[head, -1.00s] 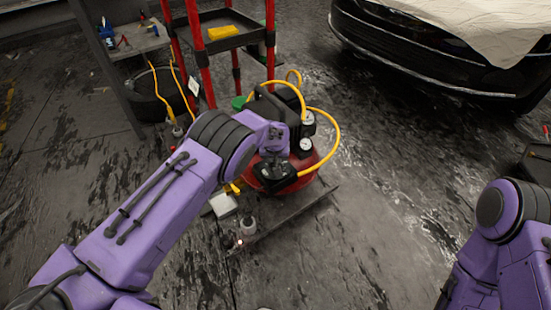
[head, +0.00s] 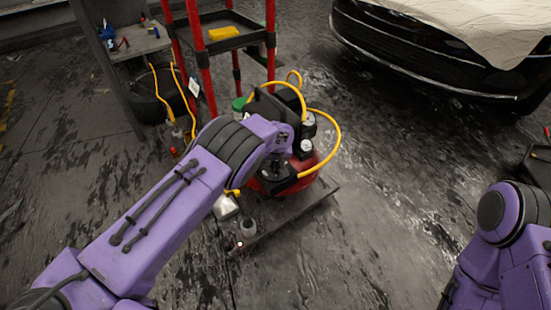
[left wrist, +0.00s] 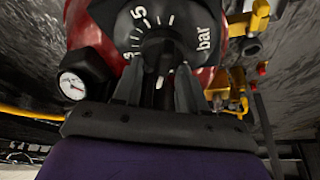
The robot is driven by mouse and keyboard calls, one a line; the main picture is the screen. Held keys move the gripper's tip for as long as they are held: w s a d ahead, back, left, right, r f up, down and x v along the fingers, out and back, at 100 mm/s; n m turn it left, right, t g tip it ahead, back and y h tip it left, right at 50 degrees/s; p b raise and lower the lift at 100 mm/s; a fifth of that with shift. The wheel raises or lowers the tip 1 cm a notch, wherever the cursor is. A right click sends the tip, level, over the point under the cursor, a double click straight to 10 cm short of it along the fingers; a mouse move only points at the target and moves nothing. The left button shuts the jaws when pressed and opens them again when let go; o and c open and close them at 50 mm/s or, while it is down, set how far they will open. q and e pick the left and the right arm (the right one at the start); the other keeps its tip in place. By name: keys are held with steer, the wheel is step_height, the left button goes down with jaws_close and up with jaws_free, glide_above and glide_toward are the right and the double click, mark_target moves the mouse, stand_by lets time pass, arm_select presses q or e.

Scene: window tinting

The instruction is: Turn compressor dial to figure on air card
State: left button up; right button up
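The red compressor (head: 308,168) stands on a dark low board in the head view, with a black top and yellow hose. Its black dial (left wrist: 165,30) fills the top of the left wrist view, with a white 5, tick marks and the word bar. My left gripper (left wrist: 160,78) has its two fingers apart, one on each side of the dial's dark knob. I cannot tell whether they touch it. In the head view the left gripper (head: 276,170) is at the compressor's near side. A small white card (head: 194,87) is by the red rack, its writing unreadable. My right gripper is out of view.
A round gauge (left wrist: 72,86) sits beside the dial. The red-legged rack (head: 240,36) stands behind the compressor, a workbench (head: 140,42) at the back left. A black car (head: 440,65) is back right.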

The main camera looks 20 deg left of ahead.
arm_select(q)
steer(key=shift+w+r, duration=0.1)
steer(key=p+v, duration=0.4)
steer(key=v, duration=0.6)
steer(key=shift+r, duration=0.1)
